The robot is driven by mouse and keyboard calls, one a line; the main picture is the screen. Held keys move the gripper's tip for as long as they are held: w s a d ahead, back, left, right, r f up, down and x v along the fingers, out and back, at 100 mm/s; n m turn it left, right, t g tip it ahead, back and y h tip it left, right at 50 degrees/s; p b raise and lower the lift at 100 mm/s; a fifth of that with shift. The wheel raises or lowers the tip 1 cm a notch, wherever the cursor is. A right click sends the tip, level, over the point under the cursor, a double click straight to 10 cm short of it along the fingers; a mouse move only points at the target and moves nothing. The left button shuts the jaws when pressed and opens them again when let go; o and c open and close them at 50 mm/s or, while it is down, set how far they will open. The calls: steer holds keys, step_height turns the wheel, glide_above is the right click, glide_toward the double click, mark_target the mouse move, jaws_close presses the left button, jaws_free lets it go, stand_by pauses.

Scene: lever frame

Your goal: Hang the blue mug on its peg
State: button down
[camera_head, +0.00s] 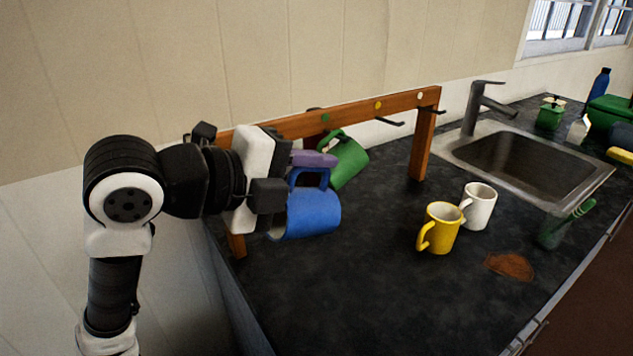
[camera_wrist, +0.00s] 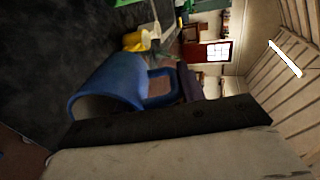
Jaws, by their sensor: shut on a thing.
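The blue mug (camera_head: 312,212) hangs tilted below my gripper (camera_head: 300,170), its mouth toward the lower left and its handle up. My gripper is shut on the mug at its handle; a purple piece lies against the handle top. The wrist view shows the mug (camera_wrist: 105,85) with its handle to the right. The wooden peg frame (camera_head: 350,108) stands behind, with green, yellow and white dots. A green mug (camera_head: 347,160) hangs by the green dot. The pegs by the yellow dot (camera_head: 378,104) and white dot (camera_head: 420,95) are bare. No blue dot shows; my gripper covers the bar's left part.
A yellow mug (camera_head: 440,228) and a white mug (camera_head: 479,206) stand upright on the dark counter (camera_head: 370,290). A brown patch (camera_head: 510,266) lies nearby. A sink (camera_head: 525,160) with a faucet is at the right. The front left counter is clear. The frame's right post (camera_head: 421,145) stands on the counter.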

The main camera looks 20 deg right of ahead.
steer(key=shift+w+a+f, duration=0.1)
steer(key=shift+w+a, duration=0.2)
steer(key=shift+w, duration=1.25)
steer(key=shift+w+a+f, duration=0.1)
steer(key=shift+w+a, duration=0.25)
steer(key=shift+w, duration=1.25)
steer(key=shift+w+a, duration=0.3)
steer(key=shift+w, duration=1.25)
steer(key=shift+w+a+f, duration=0.15)
steer(key=shift+w+f, duration=0.05)
steer(key=shift+w, duration=0.3)
steer(key=shift+w+d+f+b, duration=0.15)
steer(key=shift+d+f+b, duration=0.3)
steer(key=shift+d+f, duration=0.25)
steer(key=shift+a, duration=0.1)
steer(key=c, duration=0.8)
jaws_free()
steer(key=shift+f, duration=0.1)
